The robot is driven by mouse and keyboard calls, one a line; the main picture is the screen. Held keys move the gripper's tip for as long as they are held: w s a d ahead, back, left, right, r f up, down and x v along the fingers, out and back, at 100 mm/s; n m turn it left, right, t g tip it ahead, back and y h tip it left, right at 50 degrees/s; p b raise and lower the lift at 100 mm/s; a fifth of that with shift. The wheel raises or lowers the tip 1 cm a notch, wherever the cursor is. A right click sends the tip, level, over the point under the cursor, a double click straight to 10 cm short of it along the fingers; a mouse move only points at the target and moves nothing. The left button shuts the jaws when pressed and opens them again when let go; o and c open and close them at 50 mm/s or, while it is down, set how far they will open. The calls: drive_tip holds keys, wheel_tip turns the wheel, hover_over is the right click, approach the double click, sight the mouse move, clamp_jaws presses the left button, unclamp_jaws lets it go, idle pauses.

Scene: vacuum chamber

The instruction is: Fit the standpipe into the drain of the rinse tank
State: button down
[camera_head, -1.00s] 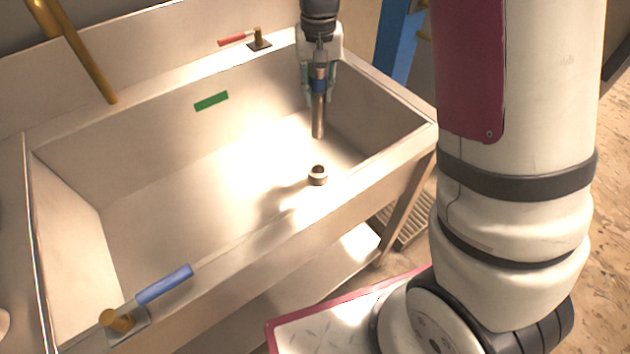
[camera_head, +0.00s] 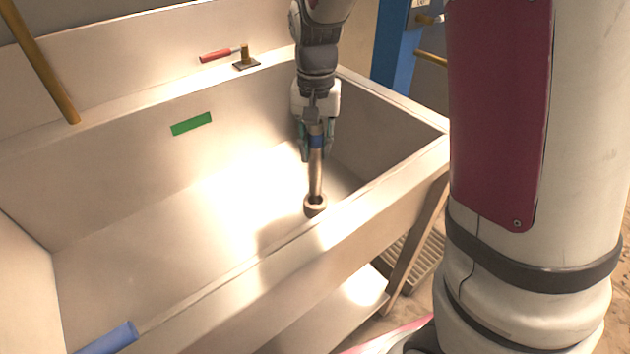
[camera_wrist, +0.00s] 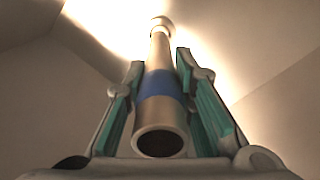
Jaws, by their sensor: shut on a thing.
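The standpipe (camera_head: 316,172) is a coppery metal tube with a blue band, held nearly upright inside the rinse tank (camera_head: 110,290). My gripper (camera_head: 316,142) is shut around its upper part. In the wrist view the standpipe (camera_wrist: 160,57) runs away between the teal pads of my gripper (camera_wrist: 160,85), its open top end facing the camera. The drain (camera_head: 315,206) is a small raised ring on the tank floor near the front wall. The pipe's lower end meets the ring in the head view; I cannot tell how deep it sits. In the wrist view the drain (camera_wrist: 161,21) surrounds the far end.
A red-handled valve (camera_head: 228,54) is on the tank's back rim, and a blue handle (camera_head: 106,338) is at the front left. A green label (camera_head: 191,123) marks the back wall. A brass pipe (camera_head: 40,62) rises at the left. The tank floor left of the drain is clear.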

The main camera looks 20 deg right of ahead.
sight(316, 170)
wheel_tip(316, 170, down, 6)
drive_tip(key=shift+f+b, duration=0.25)
drive_tip(key=shift+b, duration=0.6)
drive_tip(key=c, duration=1.3)
unclamp_jaws()
drive_tip(key=shift+f, duration=0.15)
drive_tip(key=shift+c, duration=0.2)
